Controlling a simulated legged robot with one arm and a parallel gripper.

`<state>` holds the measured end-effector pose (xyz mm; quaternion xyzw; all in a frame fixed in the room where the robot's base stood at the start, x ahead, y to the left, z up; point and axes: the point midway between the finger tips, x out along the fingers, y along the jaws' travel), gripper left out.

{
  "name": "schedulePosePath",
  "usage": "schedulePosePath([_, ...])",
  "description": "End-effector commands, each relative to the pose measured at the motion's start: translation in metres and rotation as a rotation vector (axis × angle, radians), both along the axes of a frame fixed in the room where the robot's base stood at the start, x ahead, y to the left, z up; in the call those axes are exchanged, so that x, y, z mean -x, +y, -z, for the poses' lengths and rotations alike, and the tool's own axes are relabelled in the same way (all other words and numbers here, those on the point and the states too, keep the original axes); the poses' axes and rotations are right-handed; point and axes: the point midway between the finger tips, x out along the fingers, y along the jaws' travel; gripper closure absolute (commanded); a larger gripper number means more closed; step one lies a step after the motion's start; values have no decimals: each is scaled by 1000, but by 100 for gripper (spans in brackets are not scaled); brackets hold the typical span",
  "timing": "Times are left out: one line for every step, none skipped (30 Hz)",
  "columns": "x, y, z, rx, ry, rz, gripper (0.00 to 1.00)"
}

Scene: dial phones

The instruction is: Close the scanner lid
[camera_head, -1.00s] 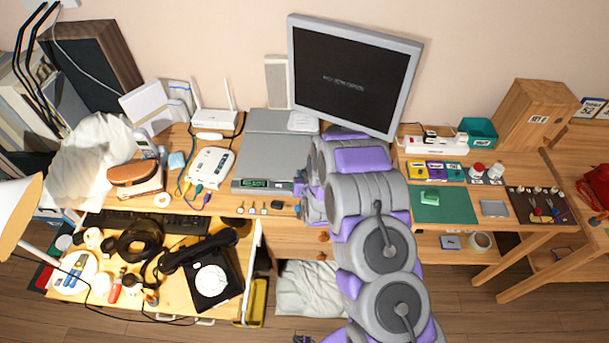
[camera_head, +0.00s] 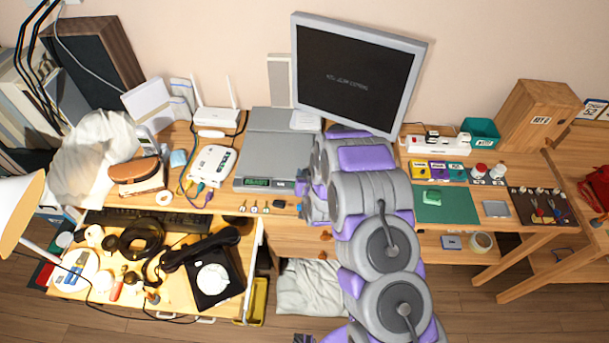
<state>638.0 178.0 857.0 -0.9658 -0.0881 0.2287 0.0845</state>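The scanner (camera_head: 264,184) is a flat grey device on the desk, left of the monitor's foot, with a small green display on its front edge. Its grey lid (camera_head: 277,150) looks flat and level with the body; I cannot tell whether any gap remains. My arm, grey and purple, covers the scanner's right side. My gripper is not clearly visible; it is hidden behind my own arm links near the scanner's right edge.
A monitor (camera_head: 359,75) stands behind my arm. A white router (camera_head: 216,115) and a white device (camera_head: 213,164) are left of the scanner. An open drawer (camera_head: 180,316) with a dial phone (camera_head: 212,279) is at front left. A green mat (camera_head: 447,204) lies right of my arm.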

Motion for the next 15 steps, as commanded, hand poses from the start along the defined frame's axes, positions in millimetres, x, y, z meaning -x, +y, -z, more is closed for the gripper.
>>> schedulePosePath([12, -6, 10, 6, 36, 10, 49])
schedulePosePath([15, -7, 9, 7, 38, 9, 49])
schedulePosePath([21, -8, 7, 7, 40, 8, 49])
schedulePosePath([25, -9, 5, 8, 41, 7, 49])
schedulePosePath([28, -9, 2, 7, 40, 7, 49])
schedulePosePath([33, -10, -2, 6, 35, 5, 49])
schedulePosePath([38, -11, -5, 6, 32, 5, 49])
schedulePosePath([43, -12, -8, 6, 30, 5, 49])
schedulePosePath([49, -12, -12, 6, 29, 4, 49])
schedulePosePath([53, -13, -15, 6, 26, 4, 49])
schedulePosePath([56, -13, -19, 6, 23, 3, 49])
schedulePosePath([62, -14, -23, 5, 19, 3, 49])
schedulePosePath([67, -14, -26, 5, 16, 2, 49])
schedulePosePath([71, -15, -29, 6, 16, 2, 49])
schedulePosePath([77, -15, -32, 6, 15, 1, 49])
